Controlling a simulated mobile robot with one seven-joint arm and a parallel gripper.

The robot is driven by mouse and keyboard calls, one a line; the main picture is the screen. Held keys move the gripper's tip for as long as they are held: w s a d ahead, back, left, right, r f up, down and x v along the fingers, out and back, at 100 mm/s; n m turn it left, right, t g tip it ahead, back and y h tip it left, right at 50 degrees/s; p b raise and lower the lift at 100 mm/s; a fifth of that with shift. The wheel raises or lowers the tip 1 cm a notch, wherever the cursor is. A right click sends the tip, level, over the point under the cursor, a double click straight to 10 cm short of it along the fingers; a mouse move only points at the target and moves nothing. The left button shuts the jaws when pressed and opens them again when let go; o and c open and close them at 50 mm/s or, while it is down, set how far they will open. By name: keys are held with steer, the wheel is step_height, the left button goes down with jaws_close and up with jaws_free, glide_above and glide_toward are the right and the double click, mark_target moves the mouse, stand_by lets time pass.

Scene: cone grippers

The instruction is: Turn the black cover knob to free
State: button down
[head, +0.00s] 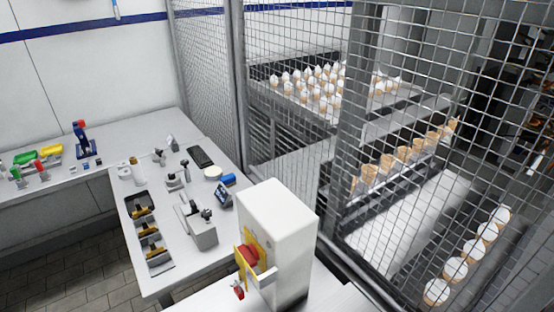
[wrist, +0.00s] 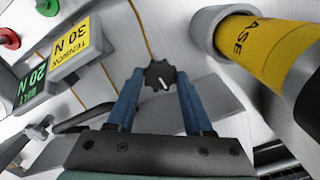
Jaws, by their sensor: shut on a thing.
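In the wrist view the black cover knob (wrist: 160,75) is a small lobed knob with a short white pointer mark on its face. My gripper (wrist: 160,78) has two blue fingers, one on each side of the knob, and they are shut on it. The pointer mark stays visible between the fingertips. No readable "free" mark shows around the knob. A grey plate lies behind and beside the fingers. I cannot pick out the knob or my gripper in the head view.
In the wrist view a yellow lettered cylinder (wrist: 262,42) stands close on the right. A yellow tension sign (wrist: 76,48) and a green belt sign (wrist: 32,88) are at left. In the head view, a white box (head: 279,235) stands in front of a mesh fence (head: 345,150).

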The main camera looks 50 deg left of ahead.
steer(key=n+p, duration=0.1)
steer(key=n, duration=0.2)
steer(key=shift+r+p, duration=0.15)
steer(key=shift+p, duration=0.2)
steer(key=n+p, duration=0.2)
steer(key=n, duration=0.3)
steer(key=shift+n, duration=0.4)
steer(key=n+p, duration=0.1)
steer(key=n, duration=0.3)
steer(key=shift+n+p, duration=0.3)
steer(key=shift+n, duration=2.1)
steer(key=shift+c, duration=1.4)
jaws_free()
step_height(320, 180, up, 13)
